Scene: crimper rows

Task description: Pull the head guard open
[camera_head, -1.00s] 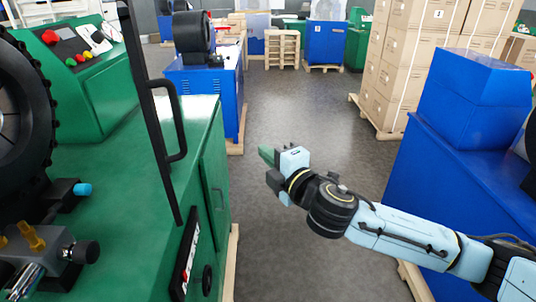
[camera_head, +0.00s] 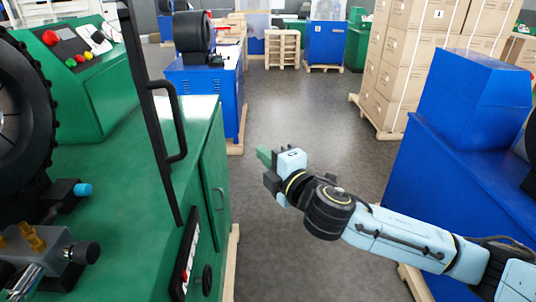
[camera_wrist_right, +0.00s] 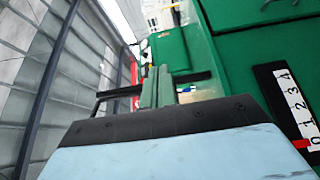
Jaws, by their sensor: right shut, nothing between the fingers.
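The head guard (camera_head: 148,110) is a dark upright frame edge over the green machine at the left of the head view. Its black bar handle (camera_head: 180,120) stands out on the side facing the aisle. My right gripper (camera_head: 264,156) is to the right of the handle, apart from it, above the aisle floor. Its green fingers are shut and empty. In the right wrist view the shut fingers (camera_wrist_right: 157,88) point forward, with a dark bar crossing behind them; I cannot tell surely which part that is. My left gripper is not in view.
The green machine (camera_head: 110,190) fills the left, with a black wheel (camera_head: 25,110) and a control panel (camera_head: 75,50).

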